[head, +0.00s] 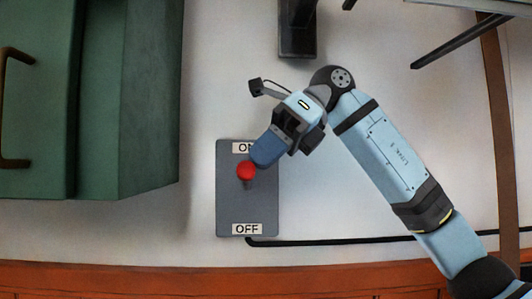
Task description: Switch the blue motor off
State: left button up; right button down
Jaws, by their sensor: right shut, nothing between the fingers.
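A grey switch panel (228,205) is on the light wall, with an ON label at its top and an OFF label (247,229) at its bottom. Its lever has a red ball knob (246,170) that stands nearer the ON end. My right gripper (257,161) is shut and empty just above and to the right of the knob, covering part of the ON label. I cannot tell whether its tips touch the knob. No blue motor can be made out, and my left gripper is out of view.
A green cabinet (150,100) with a brown handle juts out at the left. A black cable (330,241) runs right from below the panel. A dark fixture (297,40) is at the top. An orange-brown edge (150,280) runs along the bottom. The panel's lower half is unobstructed.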

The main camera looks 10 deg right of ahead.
aim_at(246, 180)
jog(key=shift+f, duration=0.1)
jog(key=f+n+t+b, duration=0.1)
jog(key=b, duration=0.1)
jog(key=s+f+n+t+b, duration=0.1)
jog(key=t+b, duration=0.1)
jog(key=s+f+t+h+b, duration=0.1)
jog(key=t+b, duration=0.1)
jog(key=shift+a+n, duration=0.2)
jog(key=shift+n, duration=0.2)
dwell(0.7)
